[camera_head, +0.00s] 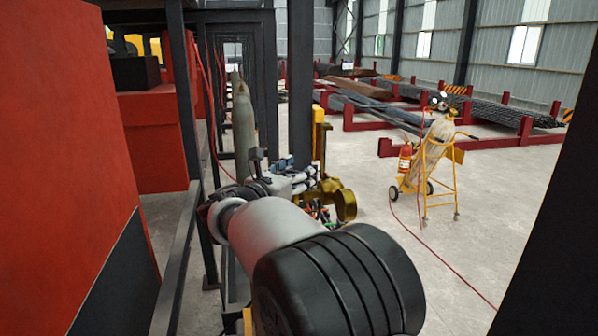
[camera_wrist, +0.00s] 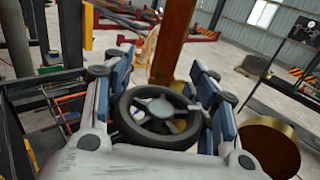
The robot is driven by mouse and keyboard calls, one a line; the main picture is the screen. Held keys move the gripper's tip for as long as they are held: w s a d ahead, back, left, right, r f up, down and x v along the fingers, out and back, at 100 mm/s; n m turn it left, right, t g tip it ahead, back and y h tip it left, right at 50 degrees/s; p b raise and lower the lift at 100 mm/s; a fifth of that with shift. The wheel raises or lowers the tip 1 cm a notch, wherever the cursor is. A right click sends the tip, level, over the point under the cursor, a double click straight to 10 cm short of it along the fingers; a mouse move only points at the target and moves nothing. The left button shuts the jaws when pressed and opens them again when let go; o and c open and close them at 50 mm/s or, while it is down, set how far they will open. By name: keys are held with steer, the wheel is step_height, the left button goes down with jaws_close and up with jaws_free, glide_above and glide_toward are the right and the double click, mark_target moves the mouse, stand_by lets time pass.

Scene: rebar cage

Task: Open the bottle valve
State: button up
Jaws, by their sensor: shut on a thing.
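A dark round handwheel with a grey hub and spokes (camera_wrist: 160,108) sits between the jaws of my gripper (camera_wrist: 163,66) in the wrist view. The blue finger pads stand on either side of its rim, and my gripper is shut on it. In the head view my gripper (camera_head: 305,174) reaches away from me, and my arm hides the wheel. A grey-green gas bottle (camera_head: 243,130) stands upright just beyond and left of my gripper. I cannot tell which body the wheel belongs to.
Brass-yellow round parts (camera_head: 342,203) lie right of my gripper. A yellow trolley (camera_head: 440,170) carries a pale bottle, with a red cylinder (camera_head: 405,160) beside it. Orange-red panels (camera_head: 60,150) and dark posts close in the left. Open floor lies right, crossed by a red hose.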

steer(key=c, duration=0.5)
steer(key=shift+c, duration=0.3)
steer(key=shift+w+f, duration=0.1)
steer(key=shift+f, duration=0.1)
steer(key=shift+c, duration=1.1)
